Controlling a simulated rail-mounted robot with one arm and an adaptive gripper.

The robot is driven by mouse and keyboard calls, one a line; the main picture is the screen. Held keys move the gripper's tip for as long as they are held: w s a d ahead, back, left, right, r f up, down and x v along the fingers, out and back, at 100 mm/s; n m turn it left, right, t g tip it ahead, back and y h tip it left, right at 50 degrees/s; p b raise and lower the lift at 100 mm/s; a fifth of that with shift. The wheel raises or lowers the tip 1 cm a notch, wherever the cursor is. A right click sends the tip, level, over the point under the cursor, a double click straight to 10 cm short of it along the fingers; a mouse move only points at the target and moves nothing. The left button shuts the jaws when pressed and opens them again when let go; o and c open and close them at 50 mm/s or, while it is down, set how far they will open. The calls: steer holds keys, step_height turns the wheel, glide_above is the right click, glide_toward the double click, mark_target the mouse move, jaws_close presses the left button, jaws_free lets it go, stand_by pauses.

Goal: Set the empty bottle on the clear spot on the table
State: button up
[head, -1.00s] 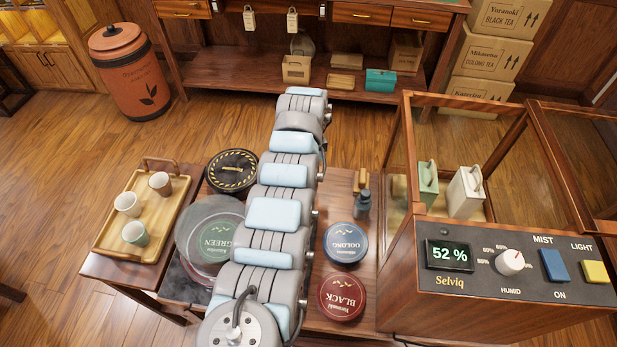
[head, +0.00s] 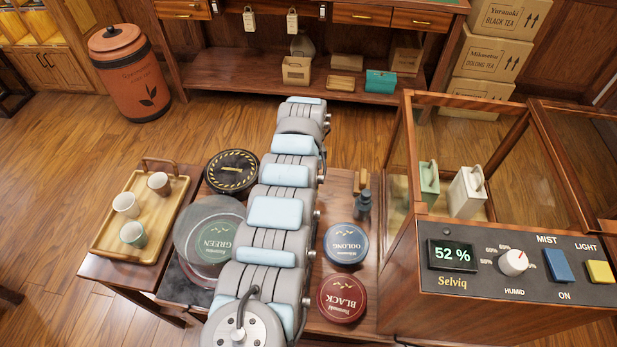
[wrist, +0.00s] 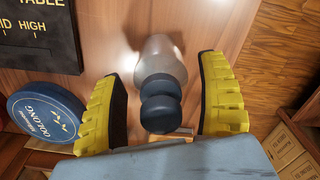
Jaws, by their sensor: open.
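The bottle (head: 363,207) stands on the table to the right of my arm in the head view, behind the blue Oolong cake. In the wrist view the bottle (wrist: 163,55) has a pale, greyish body and a dark rounded top. My gripper (wrist: 165,100) is open, with one yellow-padded finger on each side of the bottle's top in the picture. Gaps show on both sides. I cannot tell whether the fingers are level with the bottle. My gripper is not visible in the head view. Bare wood of the table (head: 337,188) shows around the bottle.
The Oolong cake (head: 345,244) and Black cake (head: 342,298) lie near the bottle. A glass cabinet (head: 408,165) stands close on the right. A small wooden piece (wrist: 172,136) is by the bottle. A cup tray (head: 103,243) and the Green cake (head: 214,243) are left of my arm.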

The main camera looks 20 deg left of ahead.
step_height(320, 180, up, 12)
steer(key=shift+r+p, duration=0.1)
steer(key=shift+p, duration=1.05)
